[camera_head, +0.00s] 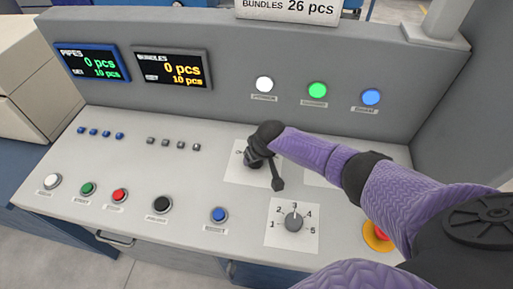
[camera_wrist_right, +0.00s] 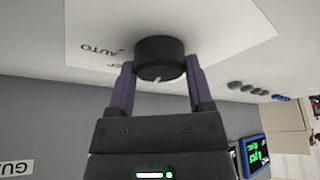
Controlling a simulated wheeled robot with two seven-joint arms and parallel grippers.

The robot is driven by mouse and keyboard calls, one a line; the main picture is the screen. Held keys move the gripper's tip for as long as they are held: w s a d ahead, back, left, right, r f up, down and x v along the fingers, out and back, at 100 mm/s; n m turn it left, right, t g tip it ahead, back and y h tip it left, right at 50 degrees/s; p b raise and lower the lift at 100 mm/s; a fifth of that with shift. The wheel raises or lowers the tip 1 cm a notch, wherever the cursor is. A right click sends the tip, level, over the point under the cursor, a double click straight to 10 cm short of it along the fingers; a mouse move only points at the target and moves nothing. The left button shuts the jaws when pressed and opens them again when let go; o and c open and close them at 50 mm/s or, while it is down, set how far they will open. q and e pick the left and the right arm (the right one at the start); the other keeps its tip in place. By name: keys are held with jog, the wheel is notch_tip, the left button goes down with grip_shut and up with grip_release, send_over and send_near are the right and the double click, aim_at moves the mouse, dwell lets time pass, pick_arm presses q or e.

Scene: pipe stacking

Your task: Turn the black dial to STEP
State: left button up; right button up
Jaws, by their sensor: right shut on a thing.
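The black dial (camera_wrist_right: 160,55) is a short round knob on a white plate (camera_wrist_right: 225,40), seen close up in the right wrist view. A small white mark shows on its edge. The word AUTO is readable on the plate beside the dial; another label is partly hidden, and I cannot read STEP. My right gripper (camera_wrist_right: 160,76) has one finger on each side of the dial and is shut on it. In the head view my right gripper (camera_head: 262,160) is over the plate (camera_head: 238,176) and hides most of the dial. My left gripper is not in view.
A numbered grey knob (camera_head: 294,222) sits just in front. A red emergency button (camera_head: 379,235) is partly under my right arm. Several push buttons, such as the blue one (camera_head: 219,214), line the panel's front. Two displays (camera_head: 172,68) and lit lamps (camera_head: 317,90) are on the upright back.

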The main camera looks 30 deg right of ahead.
jog(key=shift+a+r+m+h+p, duration=0.15)
jog(key=shift+m+h+p, duration=0.35)
jog(key=shift+m, duration=0.5)
jog(key=shift+m+h+p, duration=0.4)
jog(key=shift+m+p, duration=0.1)
jog(key=shift+m, duration=0.7)
jog(key=m, duration=0.2)
jog(key=shift+m+g+h, duration=0.3)
jog(key=shift+h, duration=0.1)
jog(key=shift+w+m+h, duration=0.1)
jog(key=shift+m+h, duration=0.2)
jog(key=shift+m, duration=0.2)
